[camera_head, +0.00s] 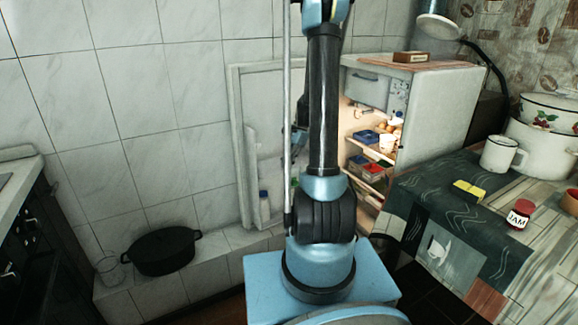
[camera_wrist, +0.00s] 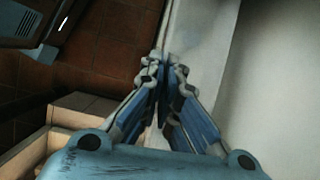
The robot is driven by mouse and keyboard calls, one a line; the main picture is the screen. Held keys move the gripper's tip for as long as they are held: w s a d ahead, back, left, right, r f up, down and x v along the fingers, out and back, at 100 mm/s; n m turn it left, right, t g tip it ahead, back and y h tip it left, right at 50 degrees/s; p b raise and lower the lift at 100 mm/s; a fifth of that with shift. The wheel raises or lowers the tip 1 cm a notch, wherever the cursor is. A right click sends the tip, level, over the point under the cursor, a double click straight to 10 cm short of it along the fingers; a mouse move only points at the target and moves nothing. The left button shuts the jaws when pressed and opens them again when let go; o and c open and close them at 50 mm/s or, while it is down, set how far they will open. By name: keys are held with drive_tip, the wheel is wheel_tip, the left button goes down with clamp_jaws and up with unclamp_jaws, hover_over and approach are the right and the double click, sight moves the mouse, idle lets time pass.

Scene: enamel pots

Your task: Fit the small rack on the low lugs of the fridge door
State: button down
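The fridge (camera_head: 440,105) stands open behind my arm, with lit shelves of food inside. Its open door (camera_head: 238,110) is to the left, against the tiled wall. A white part (camera_head: 251,150) shows on the door's inner side; I cannot tell whether it is the small rack. The low lugs cannot be made out. In the head view my gripper is mostly hidden behind my arm, near the door. In the wrist view my gripper (camera_wrist: 163,66) has its fingertips drawn together beside a pale panel (camera_wrist: 272,80). No rack is clearly seen between them.
A bottle with a blue cap (camera_head: 264,206) stands low by the door. A black pot (camera_head: 162,250) sits on the tiled ledge at left. The table at right holds a white mug (camera_head: 502,154), a yellow block (camera_head: 468,190) and a jam jar (camera_head: 519,215).

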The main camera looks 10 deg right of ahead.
drive_tip(key=shift+w+a, duration=0.35)
drive_tip(key=shift+w, duration=0.45)
drive_tip(key=shift+w+a, duration=0.3)
drive_tip(key=shift+w, duration=0.45)
drive_tip(key=shift+f, duration=0.85)
drive_tip(key=c, duration=1.7)
unclamp_jaws()
drive_tip(key=v, duration=1.2)
